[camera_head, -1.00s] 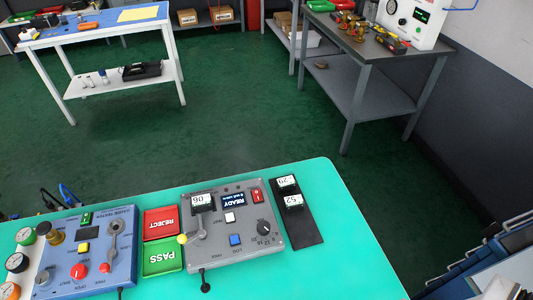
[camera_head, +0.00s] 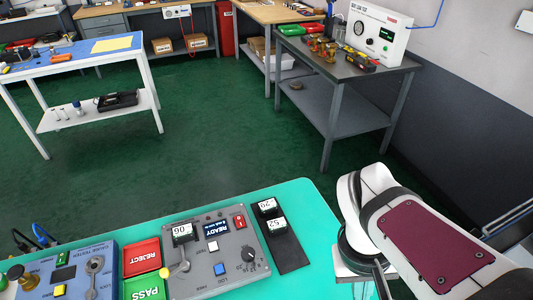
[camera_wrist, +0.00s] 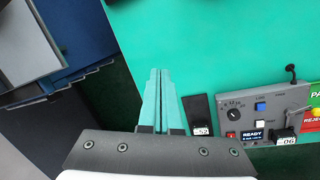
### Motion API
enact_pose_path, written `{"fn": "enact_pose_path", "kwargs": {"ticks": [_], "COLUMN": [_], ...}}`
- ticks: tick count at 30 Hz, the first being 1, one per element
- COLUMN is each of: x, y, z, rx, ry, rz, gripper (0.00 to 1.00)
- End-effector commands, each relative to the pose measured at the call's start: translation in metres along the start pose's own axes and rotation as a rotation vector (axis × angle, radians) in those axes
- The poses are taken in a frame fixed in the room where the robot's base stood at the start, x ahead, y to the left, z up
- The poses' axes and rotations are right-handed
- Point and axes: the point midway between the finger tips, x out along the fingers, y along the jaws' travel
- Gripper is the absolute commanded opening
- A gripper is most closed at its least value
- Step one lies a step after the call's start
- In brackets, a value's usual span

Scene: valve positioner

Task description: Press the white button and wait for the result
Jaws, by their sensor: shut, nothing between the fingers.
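The white button (camera_head: 212,246) sits on the grey valve positioner box (camera_head: 197,278), below the dark READY display (camera_head: 217,228) and above a blue button (camera_head: 220,269). It also shows in the wrist view (camera_wrist: 276,119) at the right. My gripper (camera_wrist: 160,72) is shut and empty in the wrist view, over the turquoise table, to the left of the box and apart from it. In the head view my arm is at the right edge of the table; the fingertips are hard to make out there.
A black pad with numbered tags (camera_head: 292,254) lies beside the box. A red REJECT tray (camera_head: 142,257) and a green PASS tray (camera_head: 146,288) are left of it, then a blue tester (camera_head: 87,272). A lever (camera_head: 182,268) stands up from the box. The turquoise table (camera_head: 308,204) is clear near my arm.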

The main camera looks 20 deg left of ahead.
Motion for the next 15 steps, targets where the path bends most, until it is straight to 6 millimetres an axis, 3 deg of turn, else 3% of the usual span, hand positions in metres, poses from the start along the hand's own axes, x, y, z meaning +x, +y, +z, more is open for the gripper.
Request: {"fn": "enact_pose_path", "kwargs": {"ticks": [3,6,11,15], "x": [-0.002,-0.004,-0.005,-0.004], "y": [-0.026,-0.058,-0.122,-0.187], "z": [-0.053,-0.092,-0.139,-0.164], "rx": [-0.333,-0.583,-0.936,-1.206], "ry": [0.041,0.082,0.145,0.204], "rz": [0.141,0.252,0.417,0.553], "gripper": [0.0,0.0,0.0,0.0]}}
